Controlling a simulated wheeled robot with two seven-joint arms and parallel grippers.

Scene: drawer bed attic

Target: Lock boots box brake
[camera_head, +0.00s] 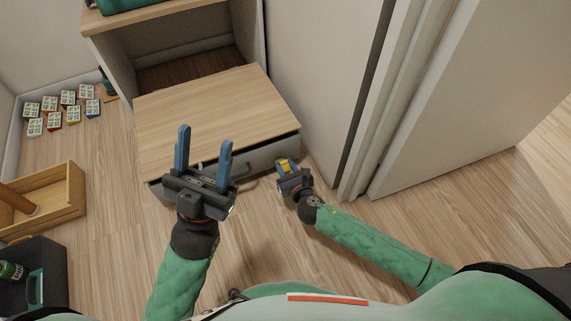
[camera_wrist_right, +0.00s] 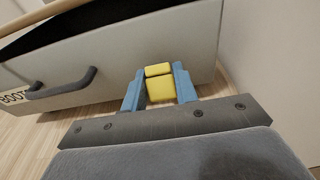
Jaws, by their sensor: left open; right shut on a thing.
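The boots box (camera_head: 265,155) is a low grey drawer box under a wooden top, with a dark gap along its upper edge. In the right wrist view its grey front (camera_wrist_right: 120,62) carries a dark handle (camera_wrist_right: 62,84) and a partly visible "BOOT" label (camera_wrist_right: 14,97). The yellow brake (camera_wrist_right: 160,87) is at the right part of the front, in two yellow pieces. My right gripper (camera_head: 286,165) is low by the box's right end, shut on the brake between its blue fingers. My left gripper (camera_head: 205,140) is open and empty, in front of the box and hiding part of it.
A wooden panel (camera_head: 200,110) covers the box, below an open cubby (camera_head: 185,60). A white wall or door panel (camera_head: 440,100) stands close on the right. A wooden tray (camera_head: 70,200), a dark bin (camera_head: 50,265) and several small coloured boxes (camera_head: 68,97) are on the left.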

